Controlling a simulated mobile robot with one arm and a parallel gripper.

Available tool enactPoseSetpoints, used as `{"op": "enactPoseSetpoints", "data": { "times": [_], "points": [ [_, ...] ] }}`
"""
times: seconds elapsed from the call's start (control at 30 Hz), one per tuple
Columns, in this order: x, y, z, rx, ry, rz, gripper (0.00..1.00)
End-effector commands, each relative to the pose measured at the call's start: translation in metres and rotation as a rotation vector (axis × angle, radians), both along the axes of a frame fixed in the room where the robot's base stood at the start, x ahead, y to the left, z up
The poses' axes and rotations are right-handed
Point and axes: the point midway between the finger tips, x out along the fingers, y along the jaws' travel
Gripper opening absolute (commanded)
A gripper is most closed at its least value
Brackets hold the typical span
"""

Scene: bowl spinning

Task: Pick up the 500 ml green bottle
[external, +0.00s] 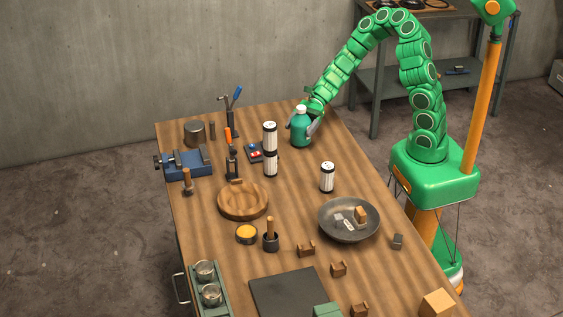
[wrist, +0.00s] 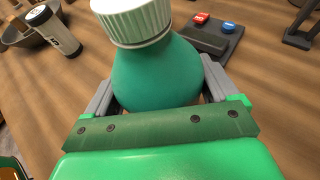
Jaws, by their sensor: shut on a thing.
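The green bottle (external: 300,131) with a white cap stands upright at the far right part of the wooden table in the external view. My gripper (external: 312,126) reaches it from the upper right, with grey fingers on both sides of its body. In the wrist view the teal-green bottle (wrist: 155,72) fills the middle, its white ribbed cap at the top. The fingers of my gripper (wrist: 158,85) are shut on its body from left and right. The bottle's base is hidden in the wrist view. I cannot tell whether it touches the table.
Black-and-white cylinders (external: 270,150) stand left of the bottle, beside a small panel with red and blue buttons (external: 254,152). Another such cylinder (external: 327,177) and a grey bowl (external: 349,220) are nearer. A blue vise (external: 187,166) is at the left edge. Bare table (external: 335,140) lies right of the bottle.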

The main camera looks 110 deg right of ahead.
Motion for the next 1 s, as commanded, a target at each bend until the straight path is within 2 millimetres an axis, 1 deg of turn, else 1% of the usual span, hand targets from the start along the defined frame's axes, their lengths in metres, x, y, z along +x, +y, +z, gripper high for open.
{"op": "enactPoseSetpoints", "data": {
  "times": [0.17,0.4,0.6,0.8,1.0],
  "points": [
    [0.0,0.0,0.019,-0.003,0.0,0.0,0.32],
    [0.0,0.0,0.052,-0.002,-0.002,0.001,0.32],
    [0.0,0.0,0.073,-0.001,-0.001,-0.001,0.32],
    [0.0,0.0,0.086,-0.002,0.0,-0.001,0.32],
    [0.0,0.0,0.09,0.001,0.001,0.0,0.32]
  ]
}}
